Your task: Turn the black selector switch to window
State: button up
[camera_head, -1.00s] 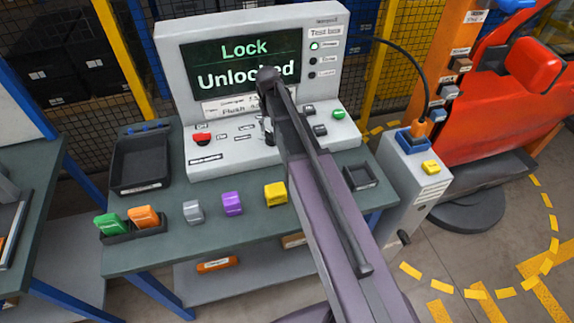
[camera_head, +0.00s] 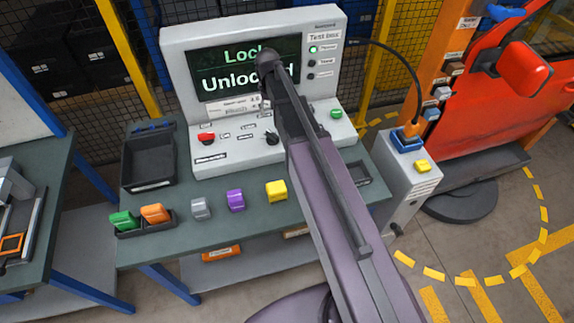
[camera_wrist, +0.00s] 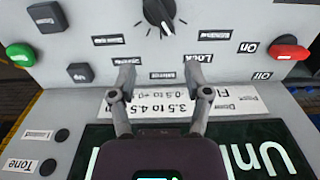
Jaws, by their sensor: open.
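The black selector switch (camera_head: 271,138) is a round knob on the sloped front panel of the grey test box (camera_head: 240,155). In the wrist view, which is upside down, the selector switch (camera_wrist: 158,13) is cut by the top edge. Its white pointer mark slants toward the label Lock (camera_wrist: 212,33). Other small labels around it are too blurred to read surely. My gripper (camera_wrist: 160,72) is open and empty, its fingers apart over the panel and below the knob in that picture. In the head view my arm hides most of the gripper. The screen (camera_head: 228,72) reads Lock, Unlocked, partly covered.
Black push buttons (camera_wrist: 79,73) sit near the knob. A yellow block (camera_head: 276,190), a purple block (camera_head: 236,200) and a black tray (camera_head: 148,160) are on the table (camera_head: 180,240). A red door (camera_head: 490,100) stands right.

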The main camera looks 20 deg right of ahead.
jog(key=s+f+b, duration=0.4)
jog(key=s, duration=0.6)
jog(key=s+f+b, duration=0.5)
jog(key=s, duration=0.5)
dwell(0.3)
jog(key=o, duration=0.4)
jog(key=shift+o, duration=0.6)
jog(key=shift+w+r, duration=0.2)
jog(key=shift+w, duration=0.05)
jog(key=w+r+m+p, duration=0.5)
jog(key=w+m, duration=0.1)
jog(key=w, duration=0.3)
jog(key=w+r+m+p, duration=0.5)
jog(key=w+m, duration=0.1)
jog(key=w, duration=0.3)
jog(key=shift+w+r, duration=0.3)
jog(key=shift+r, duration=0.05)
jog(key=shift+f, duration=0.15)
